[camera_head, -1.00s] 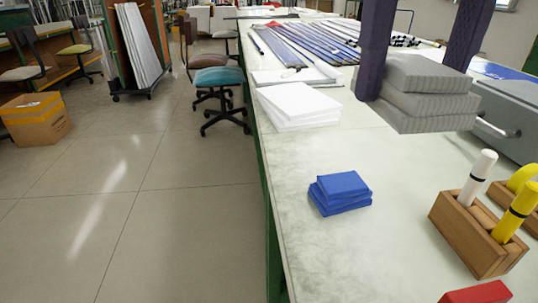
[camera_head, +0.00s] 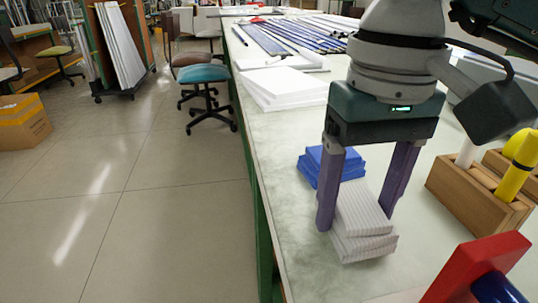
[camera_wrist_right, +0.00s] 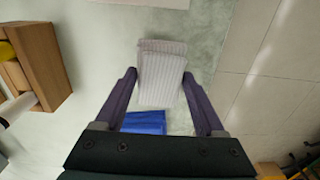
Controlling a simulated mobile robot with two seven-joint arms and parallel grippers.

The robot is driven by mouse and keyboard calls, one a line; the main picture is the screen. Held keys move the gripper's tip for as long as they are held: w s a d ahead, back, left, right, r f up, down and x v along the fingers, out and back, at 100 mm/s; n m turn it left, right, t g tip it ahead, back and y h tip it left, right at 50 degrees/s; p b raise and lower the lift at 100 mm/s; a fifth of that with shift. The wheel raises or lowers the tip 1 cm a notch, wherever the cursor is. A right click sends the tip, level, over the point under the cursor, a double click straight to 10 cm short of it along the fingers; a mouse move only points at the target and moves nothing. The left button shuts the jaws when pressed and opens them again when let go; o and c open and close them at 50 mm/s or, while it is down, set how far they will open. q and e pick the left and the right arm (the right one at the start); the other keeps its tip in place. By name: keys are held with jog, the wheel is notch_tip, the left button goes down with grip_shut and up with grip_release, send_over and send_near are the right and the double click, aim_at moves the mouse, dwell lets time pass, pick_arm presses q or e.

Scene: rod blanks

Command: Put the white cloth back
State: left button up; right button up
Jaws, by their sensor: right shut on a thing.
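The white cloth (camera_head: 363,212) is folded, ribbed and layered, and sits between the fingers of my right gripper (camera_head: 357,212), just in front of the blue folded cloths. The right gripper points down and is shut on the white cloth. In the right wrist view the white cloth (camera_wrist_right: 160,78) lies between the two dark fingers (camera_wrist_right: 158,78). I cannot tell whether its underside touches the table. My left gripper is not in view.
Blue cloths (camera_head: 310,166) lie right behind the white cloth on the pale table (camera_head: 285,215). A white stack (camera_head: 283,88) and blue rods (camera_head: 290,38) lie farther back. A wooden holder (camera_head: 470,195) stands at right, a red block (camera_head: 470,270) at front right.

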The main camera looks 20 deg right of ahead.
aim_at(359, 204)
jog(key=shift+f, duration=0.55)
jog(key=o, duration=1.2)
jog(key=shift+c, duration=0.2)
jog(key=shift+r, duration=0.4)
notch_tip(359, 204, up, 12)
jog(key=p, duration=0.2)
jog(key=shift+f, duration=0.15)
